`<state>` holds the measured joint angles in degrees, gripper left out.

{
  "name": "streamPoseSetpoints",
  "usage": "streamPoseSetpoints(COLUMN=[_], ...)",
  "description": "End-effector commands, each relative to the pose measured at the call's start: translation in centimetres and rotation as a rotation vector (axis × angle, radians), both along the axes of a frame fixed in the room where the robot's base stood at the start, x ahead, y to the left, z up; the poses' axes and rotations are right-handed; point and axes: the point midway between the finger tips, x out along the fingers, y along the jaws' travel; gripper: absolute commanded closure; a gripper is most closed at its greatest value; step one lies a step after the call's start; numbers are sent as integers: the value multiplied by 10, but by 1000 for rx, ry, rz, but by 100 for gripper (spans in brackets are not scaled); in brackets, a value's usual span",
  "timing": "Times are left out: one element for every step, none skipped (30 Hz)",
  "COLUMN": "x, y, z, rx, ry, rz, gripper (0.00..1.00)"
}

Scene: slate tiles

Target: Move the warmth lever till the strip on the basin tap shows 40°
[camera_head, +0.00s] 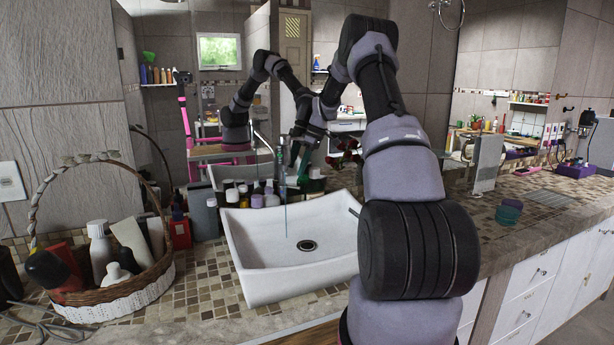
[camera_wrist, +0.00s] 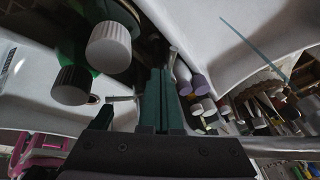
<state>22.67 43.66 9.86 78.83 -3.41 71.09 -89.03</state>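The white basin (camera_head: 300,262) stands on the mosaic counter. The slim tap (camera_head: 282,165) rises at its back edge, and a thin blue stream of water (camera_head: 286,215) falls from it into the basin. The stream also shows in the wrist view (camera_wrist: 252,46). My arm reaches over the basin to the tap. My gripper (camera_wrist: 167,72) has its two dark green fingers side by side, seemingly shut. A small grey metal piece shows by their tips; I cannot tell whether it is the warmth lever or whether they touch it. The strip and its number cannot be read.
Bottles with white caps (camera_wrist: 108,45) and purple caps (camera_wrist: 200,86) crowd around the gripper in the wrist view. A wicker basket (camera_head: 130,298) of toiletries stands left of the basin. A mirror behind reflects my arm. The counter is clearer to the right.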

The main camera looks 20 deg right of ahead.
Motion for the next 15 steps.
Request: streamPoseSetpoints(x=[0, -1, -1, -1, -2, -2, -3, -3, -4, -4, -5, -5, -6, -6, -7], y=[-4, -5, -7, -8, -9, -11, -12, -14, -15, -17, -18, -20, -22, -24, -27], z=[5, 8, 12, 16, 19, 24, 28, 31, 36, 40, 45, 51, 56, 60, 67], rx=[-1, -1, 0, 0, 0, 0, 0, -2, -1, 0, -1, -1, -1, -2, -1], ry=[-2, -2, -2, -2, -4, -4, -4, -4, -4, -4, -4, -4, -5, -6, -4], rz=[-2, -3, -4, -4, -4, -4, -5, -4, -3, -4, -3, -3, -4, -3, -5], gripper=[100, 100, 100, 100, 100, 100, 100, 100, 100, 100, 100, 100, 100, 100, 100])
